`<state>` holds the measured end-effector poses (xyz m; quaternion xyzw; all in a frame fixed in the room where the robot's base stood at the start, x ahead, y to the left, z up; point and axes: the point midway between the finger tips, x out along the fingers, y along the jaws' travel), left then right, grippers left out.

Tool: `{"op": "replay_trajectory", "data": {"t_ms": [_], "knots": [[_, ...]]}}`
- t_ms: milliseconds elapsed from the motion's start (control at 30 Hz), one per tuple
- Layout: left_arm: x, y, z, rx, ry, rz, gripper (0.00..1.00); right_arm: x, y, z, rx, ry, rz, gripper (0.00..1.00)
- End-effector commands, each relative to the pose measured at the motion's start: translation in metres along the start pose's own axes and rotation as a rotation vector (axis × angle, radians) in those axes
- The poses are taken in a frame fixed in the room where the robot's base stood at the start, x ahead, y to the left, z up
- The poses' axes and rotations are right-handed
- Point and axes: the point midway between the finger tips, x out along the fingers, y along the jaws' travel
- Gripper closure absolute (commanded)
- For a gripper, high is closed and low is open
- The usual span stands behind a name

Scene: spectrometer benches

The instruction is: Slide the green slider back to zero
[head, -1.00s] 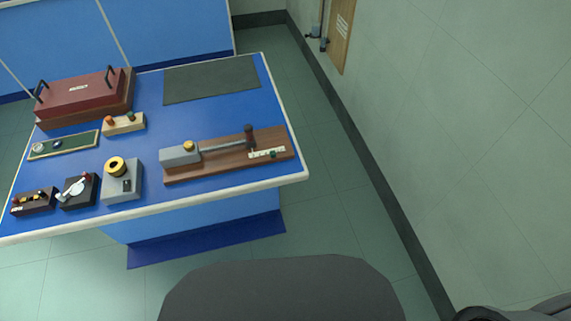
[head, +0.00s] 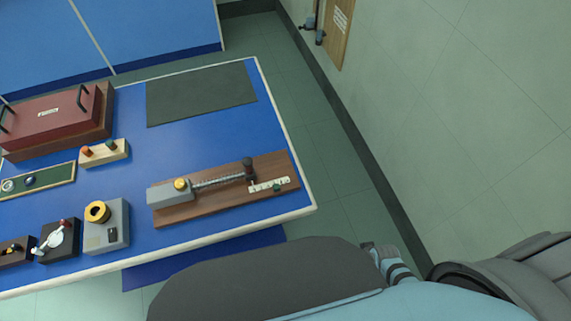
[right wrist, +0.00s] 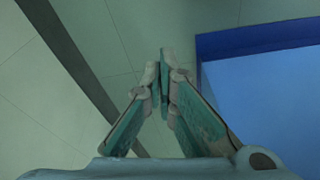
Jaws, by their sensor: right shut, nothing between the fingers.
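The green slider (head: 277,187) is a small green piece at the front edge of a pale marked scale (head: 268,185). The scale lies near the right end of a brown wooden board (head: 215,203) on the blue table. The board also carries a grey block with a yellow knob (head: 181,184), a spring-like rod and a dark upright post (head: 248,168). My right gripper (right wrist: 161,70) shows in the right wrist view, shut and empty, above the floor and apart from the table. My left gripper is not in view.
The blue table (head: 200,145) also holds a red case (head: 50,118), a dark mat (head: 200,93), a grey box with a yellow ring (head: 113,225) and several small devices at the left. A green wall (head: 470,120) stands at the right. Floor lies between wall and table.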

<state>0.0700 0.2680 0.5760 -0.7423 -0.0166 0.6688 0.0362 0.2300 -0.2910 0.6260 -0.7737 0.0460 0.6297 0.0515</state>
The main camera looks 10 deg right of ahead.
Motion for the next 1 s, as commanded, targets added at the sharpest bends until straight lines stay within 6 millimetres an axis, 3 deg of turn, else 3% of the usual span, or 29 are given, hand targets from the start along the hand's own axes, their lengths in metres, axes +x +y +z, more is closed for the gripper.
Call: {"op": "replay_trajectory", "data": {"t_ms": [33, 100, 133, 200, 233, 300, 367, 467, 667, 933, 1000], "knots": [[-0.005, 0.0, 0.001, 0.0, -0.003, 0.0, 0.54, -0.027, -0.01, -0.068, 0.026, 0.057, -0.063, 1.0], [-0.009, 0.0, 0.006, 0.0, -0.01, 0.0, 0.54, -0.08, -0.038, -0.147, 0.027, 0.107, -0.195, 1.0], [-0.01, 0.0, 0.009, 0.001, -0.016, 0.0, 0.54, -0.105, -0.051, -0.175, 0.009, 0.125, -0.254, 1.0], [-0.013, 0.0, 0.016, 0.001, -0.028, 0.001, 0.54, -0.166, -0.079, -0.218, -0.064, 0.154, -0.375, 1.0], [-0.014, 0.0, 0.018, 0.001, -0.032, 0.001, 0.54, -0.189, -0.089, -0.229, -0.103, 0.162, -0.417, 1.0], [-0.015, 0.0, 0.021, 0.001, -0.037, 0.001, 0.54, -0.23, -0.107, -0.242, -0.186, 0.17, -0.485, 1.0], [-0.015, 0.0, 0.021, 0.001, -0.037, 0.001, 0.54, -0.249, -0.115, -0.245, -0.232, 0.171, -0.517, 1.0], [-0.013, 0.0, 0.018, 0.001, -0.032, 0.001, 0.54, -0.25, -0.123, -0.245, -0.251, 0.168, -0.532, 1.0], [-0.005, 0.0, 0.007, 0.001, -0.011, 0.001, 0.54, -0.217, -0.141, -0.248, -0.246, 0.166, -0.533, 1.0], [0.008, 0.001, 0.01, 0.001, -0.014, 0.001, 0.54, -0.166, -0.172, -0.252, -0.247, 0.165, -0.531, 1.0], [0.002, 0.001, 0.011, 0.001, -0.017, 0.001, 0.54, -0.17, -0.185, -0.25, -0.249, 0.166, -0.532, 1.0]]}}
